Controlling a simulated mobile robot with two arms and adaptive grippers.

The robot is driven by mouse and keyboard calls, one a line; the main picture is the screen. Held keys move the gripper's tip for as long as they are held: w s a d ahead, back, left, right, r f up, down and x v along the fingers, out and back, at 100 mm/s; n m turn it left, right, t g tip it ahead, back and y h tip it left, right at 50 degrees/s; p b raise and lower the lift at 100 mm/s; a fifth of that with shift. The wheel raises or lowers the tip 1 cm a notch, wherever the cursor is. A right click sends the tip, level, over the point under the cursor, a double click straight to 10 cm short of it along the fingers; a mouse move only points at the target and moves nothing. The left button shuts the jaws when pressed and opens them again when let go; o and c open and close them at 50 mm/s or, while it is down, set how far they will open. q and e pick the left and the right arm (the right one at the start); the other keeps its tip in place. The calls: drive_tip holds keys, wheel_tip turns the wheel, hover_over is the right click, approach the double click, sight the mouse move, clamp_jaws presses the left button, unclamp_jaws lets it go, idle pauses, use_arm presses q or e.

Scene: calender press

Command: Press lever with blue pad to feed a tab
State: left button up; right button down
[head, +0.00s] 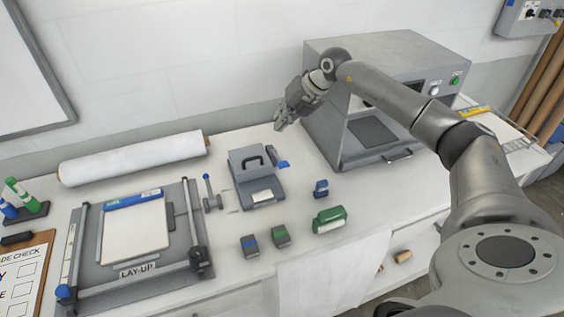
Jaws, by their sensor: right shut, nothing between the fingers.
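A grey dispenser (245,168) with a black handle on top and a pale label on its front stands on the white bench. A lever's blue pad (283,164) sticks out at its right side. My right gripper (281,127) is shut and empty. In the picture it is above and behind the blue pad, apart from it, with its fingers pointing down and left. No loose tab can be made out. My left gripper is not in view.
A large grey press (345,125) stands right of the dispenser. A lay-up board (110,258) and a white roll (133,158) are at the left.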

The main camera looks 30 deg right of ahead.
drive_tip(key=shift+f, duration=0.1)
drive_tip(key=b, duration=0.6)
hover_over(281, 161)
wheel_tip(281, 161, down, 8)
drive_tip(key=shift+s+d+f, duration=0.15)
drive_tip(key=shift+d+f, duration=0.05)
drive_tip(key=shift+d, duration=0.15)
drive_tip(key=shift+f, duration=0.1)
idle(0.9)
drive_tip(key=shift+s+f+b, duration=0.1)
drive_tip(key=shift+f+b, duration=0.2)
drive_tip(key=shift+b, duration=0.05)
drive_tip(key=shift+s+a+f+b, duration=0.1)
drive_tip(key=shift+s+f+b, duration=0.1)
drive_tip(key=shift+f+b, duration=0.35)
drive_tip(key=shift+s+f+b, duration=0.15)
drive_tip(key=shift+f+b, duration=0.15)
drive_tip(key=shift+f, duration=0.45)
idle(1.3)
idle(0.5)
drive_tip(key=shift+w+r+p, duration=0.25)
drive_tip(key=shift+r+p, duration=0.35)
drive_tip(key=shift+r, duration=0.3)
drive_tip(key=shift+w+r+p, duration=0.2)
drive_tip(key=shift+r+p, duration=0.4)
drive_tip(key=shift+r, duration=0.25)
